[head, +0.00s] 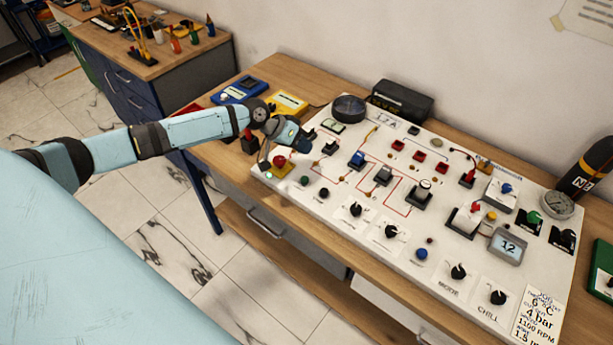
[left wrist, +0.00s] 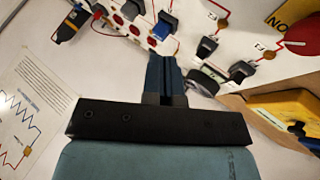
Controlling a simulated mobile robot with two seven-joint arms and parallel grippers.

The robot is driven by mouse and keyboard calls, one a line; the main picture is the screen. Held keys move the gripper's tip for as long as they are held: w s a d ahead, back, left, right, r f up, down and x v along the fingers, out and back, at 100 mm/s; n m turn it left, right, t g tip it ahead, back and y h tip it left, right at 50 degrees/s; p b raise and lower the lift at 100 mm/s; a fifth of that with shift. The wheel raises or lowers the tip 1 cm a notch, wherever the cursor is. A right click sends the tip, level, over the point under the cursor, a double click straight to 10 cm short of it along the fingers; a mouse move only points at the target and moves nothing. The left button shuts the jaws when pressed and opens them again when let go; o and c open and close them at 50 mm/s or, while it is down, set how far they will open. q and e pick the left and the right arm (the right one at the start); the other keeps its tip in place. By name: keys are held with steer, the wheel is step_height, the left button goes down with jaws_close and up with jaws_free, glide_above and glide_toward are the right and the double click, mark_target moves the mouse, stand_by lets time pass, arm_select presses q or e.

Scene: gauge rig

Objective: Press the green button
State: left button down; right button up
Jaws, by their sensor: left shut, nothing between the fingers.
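The white gauge panel (head: 330,205) lies on the wooden bench. A small green button (head: 305,181) sits near its front left edge, just right of a red button (head: 279,160). A larger green knob (head: 534,217) on a black base is at the far right of the panel. My left gripper (head: 302,145) is shut and empty above the panel's left end, behind the small green button and apart from it. In the left wrist view its closed fingers (left wrist: 165,72) point towards the panel; I cannot make out the green button there. My right gripper is not in view.
A blue switch (head: 357,159) and a dark rocker switch (head: 383,176) stand to the right of the gripper. Blue (head: 239,89) and yellow (head: 288,103) meters lie behind the arm. A black box (head: 402,101) stands behind the panel. The floor in front is clear.

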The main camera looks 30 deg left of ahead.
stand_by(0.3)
arm_select(q)
steer(key=b, duration=0.6)
glide_above(304, 177)
step_height(304, 177, down, 8)
steer(key=shift+r, duration=0.15)
steer(key=shift+f+b, duration=0.4)
steer(key=shift+f, duration=0.15)
stand_by(0.6)
steer(key=shift+f, duration=0.1)
stand_by(0.5)
steer(key=shift+f, duration=0.3)
